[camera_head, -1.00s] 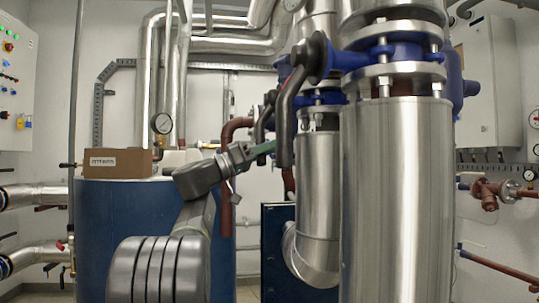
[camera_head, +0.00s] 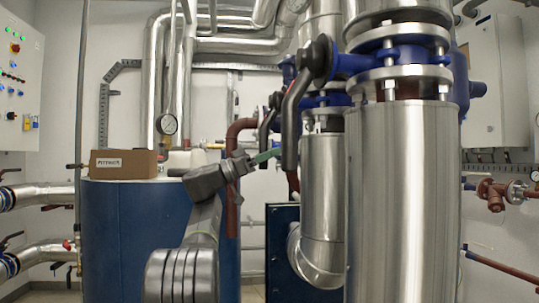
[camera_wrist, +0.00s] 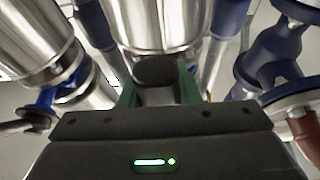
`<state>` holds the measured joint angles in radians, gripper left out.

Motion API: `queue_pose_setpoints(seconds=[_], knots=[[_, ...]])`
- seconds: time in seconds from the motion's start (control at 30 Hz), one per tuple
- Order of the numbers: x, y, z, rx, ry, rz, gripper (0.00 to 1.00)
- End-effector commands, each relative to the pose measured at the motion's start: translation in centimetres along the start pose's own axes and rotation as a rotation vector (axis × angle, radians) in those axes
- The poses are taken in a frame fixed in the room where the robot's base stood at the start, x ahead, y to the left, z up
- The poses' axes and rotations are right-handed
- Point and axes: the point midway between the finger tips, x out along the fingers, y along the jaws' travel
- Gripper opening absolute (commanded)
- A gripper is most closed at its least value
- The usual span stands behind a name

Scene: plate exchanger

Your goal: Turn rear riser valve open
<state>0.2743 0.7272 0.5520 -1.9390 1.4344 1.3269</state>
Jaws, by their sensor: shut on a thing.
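The rear riser valve has a blue body (camera_head: 326,101) on the rear silver riser (camera_head: 322,165). Its dark lever (camera_head: 268,124) hangs down to the left, slightly tilted. My gripper (camera_head: 272,155) has green fingers and is at the lever's lower end, partly hidden by the front valve's lever. In the wrist view my gripper (camera_wrist: 158,92) is shut on the dark, rounded end of a lever (camera_wrist: 158,70), between the green fingers. The rest of that lever is hidden there.
The front riser valve (camera_head: 400,62) and its long dark lever (camera_head: 296,110) stand close to the right of my gripper. A brown-red pipe (camera_head: 232,165) is behind my wrist. A blue tank (camera_head: 130,240) with a cardboard box (camera_head: 123,164) on top is at left.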

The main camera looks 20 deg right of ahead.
Motion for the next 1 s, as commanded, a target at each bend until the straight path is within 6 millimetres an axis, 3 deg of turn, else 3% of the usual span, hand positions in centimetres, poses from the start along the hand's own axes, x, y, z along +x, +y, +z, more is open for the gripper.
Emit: queue_pose_setpoints(seconds=[0.1, 0.13, 0.23, 0.53, 0.67, 1.0], knots=[[0.0, -0.1, -0.3, 0.004, 0.005, -0.006, 0.0], [0.0, -0.1, -0.3, 0.004, 0.005, -0.006, 0.33], [0.0, -0.1, -0.3, 0.004, 0.004, -0.005, 0.51], [-0.1, 0.0, -0.2, 0.001, 0.003, -0.004, 0.51], [-1.2, -0.1, -0.2, 0.001, 0.003, -0.005, 0.51], [-8.7, -0.1, -0.3, 0.002, 0.003, -0.008, 0.51]])
